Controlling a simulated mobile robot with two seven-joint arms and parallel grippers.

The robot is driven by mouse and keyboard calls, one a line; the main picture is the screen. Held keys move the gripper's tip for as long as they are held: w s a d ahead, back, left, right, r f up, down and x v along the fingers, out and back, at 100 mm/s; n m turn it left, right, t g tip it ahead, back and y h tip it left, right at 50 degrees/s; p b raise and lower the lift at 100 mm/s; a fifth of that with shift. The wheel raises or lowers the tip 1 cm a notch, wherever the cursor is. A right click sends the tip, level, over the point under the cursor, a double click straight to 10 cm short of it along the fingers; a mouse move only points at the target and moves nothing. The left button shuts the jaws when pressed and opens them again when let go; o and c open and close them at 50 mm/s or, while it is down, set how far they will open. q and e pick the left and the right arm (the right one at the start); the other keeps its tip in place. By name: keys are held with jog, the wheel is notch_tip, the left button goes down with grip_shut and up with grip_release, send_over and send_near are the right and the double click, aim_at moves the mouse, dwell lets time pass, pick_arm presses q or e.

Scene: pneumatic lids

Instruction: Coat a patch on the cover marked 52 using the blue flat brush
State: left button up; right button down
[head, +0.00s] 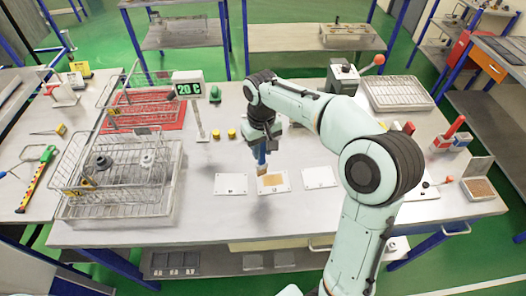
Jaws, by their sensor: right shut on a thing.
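Three white covers lie in a row on the bench: a left one (231,186), a middle one (284,186) and a right one (319,177). Each has a small mark that is too small to read surely, so I cannot tell which is 52. The middle cover bears a tan patch. My right gripper (261,142) is shut on the blue flat brush (262,156), which points down over the left part of the middle cover. I cannot tell whether its bristles touch the cover. My left gripper is not in view.
Yellow pieces (231,133) sit behind the covers. A grey tray (396,93) and an open box (478,187) are at the right. The bench front (215,225) is clear.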

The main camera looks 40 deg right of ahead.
jog(key=shift+w+r+p, duration=0.2)
jog(key=shift+r+p, duration=0.2)
jog(key=shift+r, duration=0.55)
jog(key=shift+s+r, duration=0.25)
jog(key=shift+r, duration=0.05)
jog(key=shift+w+r, duration=0.15)
jog(key=shift+r, duration=0.45)
